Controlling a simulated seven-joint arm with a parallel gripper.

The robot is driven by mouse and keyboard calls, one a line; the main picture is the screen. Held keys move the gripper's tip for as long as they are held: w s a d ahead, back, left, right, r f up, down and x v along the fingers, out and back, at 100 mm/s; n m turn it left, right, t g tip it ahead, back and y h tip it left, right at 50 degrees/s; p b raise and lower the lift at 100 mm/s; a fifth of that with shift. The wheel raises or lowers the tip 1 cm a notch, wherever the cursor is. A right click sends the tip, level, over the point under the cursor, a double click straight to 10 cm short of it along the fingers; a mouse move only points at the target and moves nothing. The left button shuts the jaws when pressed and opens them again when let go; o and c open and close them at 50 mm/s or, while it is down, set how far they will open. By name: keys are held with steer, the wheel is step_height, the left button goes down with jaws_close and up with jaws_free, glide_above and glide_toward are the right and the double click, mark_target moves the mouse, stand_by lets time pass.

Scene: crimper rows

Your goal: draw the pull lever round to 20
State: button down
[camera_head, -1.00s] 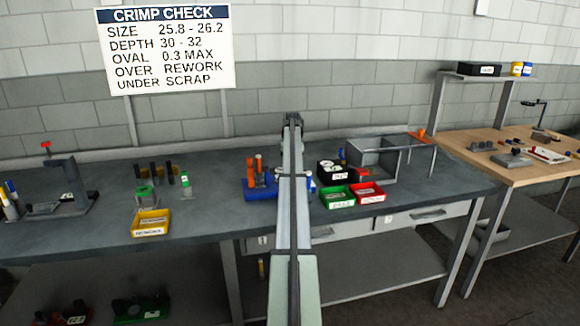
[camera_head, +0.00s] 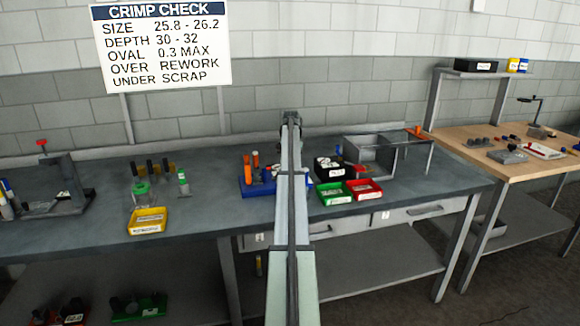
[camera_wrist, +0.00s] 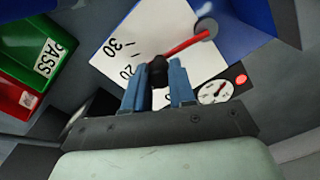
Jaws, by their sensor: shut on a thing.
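The pull lever (camera_wrist: 188,45) is a red rod on a grey round pivot (camera_wrist: 207,27), with a black knob (camera_wrist: 158,70) at its other end. My gripper (camera_wrist: 158,84) has blue fingers on either side of the knob and is shut on it. The lever lies over a white dial plate (camera_wrist: 112,65) marked 30 and 20, with a further number partly hidden by the fingers. From its pivot the lever slants down-left, its knob end close to the 20 side of the scale; the exact reading is covered. In the head view my arm hides the lever and fingers.
A green PASS bin (camera_wrist: 28,45) and a red bin (camera_wrist: 15,100) lie left of the dial. A small round gauge (camera_wrist: 214,92) with a red button sits right of the fingers. In the head view, a blue rack (camera_head: 256,188) and a grey open frame (camera_head: 375,155) flank my arm.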

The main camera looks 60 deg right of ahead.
steer(key=c, duration=0.9)
jaws_free()
steer(key=shift+r, duration=0.1)
step_height(320, 180, up, 14)
steer(key=shift+f, duration=0.15)
